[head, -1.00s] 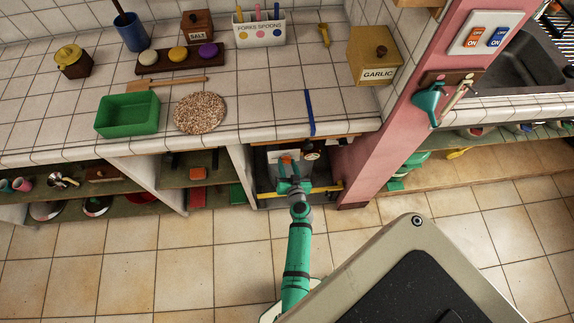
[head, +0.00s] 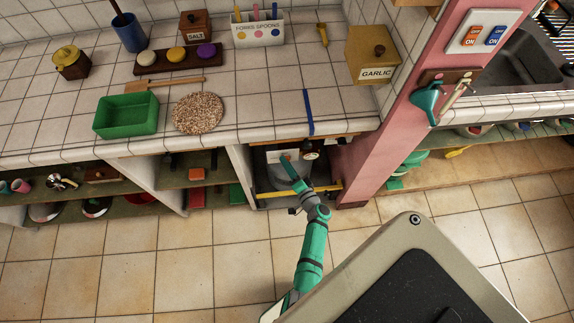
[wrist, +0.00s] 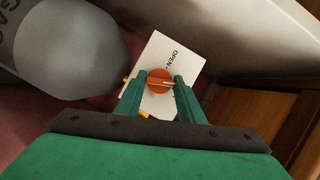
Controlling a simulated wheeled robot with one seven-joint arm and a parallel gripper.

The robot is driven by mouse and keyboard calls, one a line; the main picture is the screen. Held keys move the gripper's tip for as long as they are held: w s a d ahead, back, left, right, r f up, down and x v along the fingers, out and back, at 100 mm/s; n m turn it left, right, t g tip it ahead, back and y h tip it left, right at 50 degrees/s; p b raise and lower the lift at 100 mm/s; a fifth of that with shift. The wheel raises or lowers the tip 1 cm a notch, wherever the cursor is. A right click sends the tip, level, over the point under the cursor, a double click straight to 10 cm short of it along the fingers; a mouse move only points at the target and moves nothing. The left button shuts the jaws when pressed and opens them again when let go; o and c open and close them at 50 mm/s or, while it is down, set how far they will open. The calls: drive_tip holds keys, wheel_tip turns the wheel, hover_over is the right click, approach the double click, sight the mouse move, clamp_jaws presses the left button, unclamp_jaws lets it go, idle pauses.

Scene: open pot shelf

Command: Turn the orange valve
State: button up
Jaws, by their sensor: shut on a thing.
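In the head view my gripper (head: 287,166) reaches into the open bay under the counter. There the knob is hidden or too small to make out.
A large grey cylinder (wrist: 65,50) lettered "GAS" is close at the left in the wrist view. A yellow bar (head: 331,188) crosses the bay's front. A pink post (head: 371,143) stands farther right.

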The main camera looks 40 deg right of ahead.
drive_tip(key=shift+f+m+t, duration=0.1)
drive_tip(key=shift+m+t, duration=0.8)
drive_tip(key=shift+m, duration=0.9)
drive_tip(key=o, duration=1.1)
drive_tip(key=shift+c, duration=0.2)
drive_tip(key=s+a, duration=0.1)
drive_tip(key=s, duration=0.9)
drive_tip(key=shift+s+a, duration=0.35)
drive_tip(key=shift+a, duration=0.05)
